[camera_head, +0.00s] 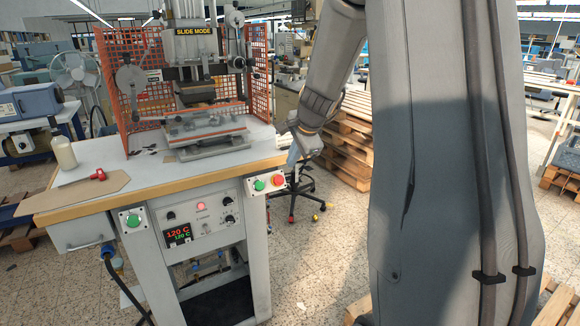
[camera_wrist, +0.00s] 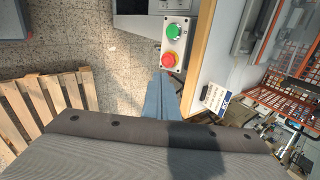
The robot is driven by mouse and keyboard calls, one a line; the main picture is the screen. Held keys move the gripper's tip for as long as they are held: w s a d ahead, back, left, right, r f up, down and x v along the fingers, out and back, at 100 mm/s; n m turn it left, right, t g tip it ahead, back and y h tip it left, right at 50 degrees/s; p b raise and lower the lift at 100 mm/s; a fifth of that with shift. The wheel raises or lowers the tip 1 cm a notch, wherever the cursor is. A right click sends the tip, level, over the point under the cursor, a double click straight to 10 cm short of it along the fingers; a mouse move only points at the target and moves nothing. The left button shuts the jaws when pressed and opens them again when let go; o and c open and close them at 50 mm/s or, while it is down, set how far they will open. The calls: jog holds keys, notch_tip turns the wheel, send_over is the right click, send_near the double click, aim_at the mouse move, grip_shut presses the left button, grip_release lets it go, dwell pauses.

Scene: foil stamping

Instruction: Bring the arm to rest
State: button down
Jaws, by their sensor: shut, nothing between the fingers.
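My gripper (camera_head: 292,160) hangs just past the right end of the stamping machine's table, pointing down and a little left. In the wrist view its blue-grey fingers (camera_wrist: 160,88) are together with nothing between them. They appear close to the button box with a green and a red button (camera_wrist: 175,45). I cannot tell how large the gap to the box is. The foil stamping machine (camera_head: 195,47) stands over its white worktable (camera_head: 100,160). My arm comes down from the top of the head view.
Orange mesh guards (camera_head: 120,75) flank the press. Wooden pallets (camera_head: 350,130) stack behind my arm. An office chair (camera_head: 293,200) stands right of the machine.

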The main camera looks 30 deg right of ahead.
jog(key=shift+s+r, duration=0.15)
jog(key=shift+r, duration=0.1)
dwell(0.3)
jog(key=s+a+f+n+g, duration=0.2)
jog(key=s+a+f+n, duration=0.2)
jog(key=s+a+n, duration=0.5)
jog(key=s+a+f+n+g, duration=0.3)
jog(key=s+a+n, duration=0.6)
jog(key=s, duration=0.8)
notch_tip(320, 180, down, 2)
jog(key=shift+s+a+f+n, duration=0.15)
jog(key=shift+s+a+n, duration=0.15)
jog(key=shift+a, duration=0.35)
